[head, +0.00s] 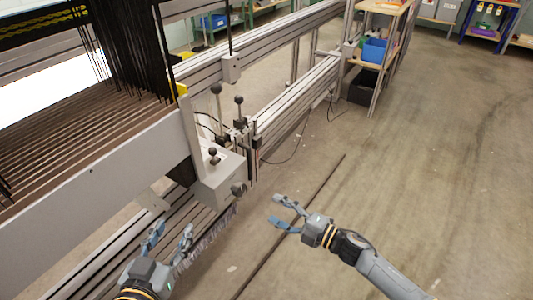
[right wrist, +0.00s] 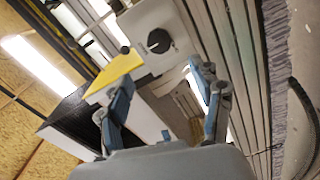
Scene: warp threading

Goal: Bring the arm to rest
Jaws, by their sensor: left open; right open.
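My left gripper (head: 169,237) is at the bottom of the head view, in front of the loom's lower beams, with its fingers apart and nothing between them. My right gripper (head: 278,211) is at the middle of the head view, to the right of the loom and apart from it. Its fingers are spread and empty. In the right wrist view, the right gripper (right wrist: 160,76) also shows two separated fingers with no object held. Behind them are a grey box with a black knob (right wrist: 159,41) and a yellow piece (right wrist: 115,77).
The loom (head: 95,172), with brown warp threads (head: 95,120), fills the left. Its grey box (head: 222,182) stands out near my grippers. A dark strip (head: 318,188) crosses the floor under my right arm. Shelves with blue bins (head: 374,50) stand behind. The floor on the right is clear.

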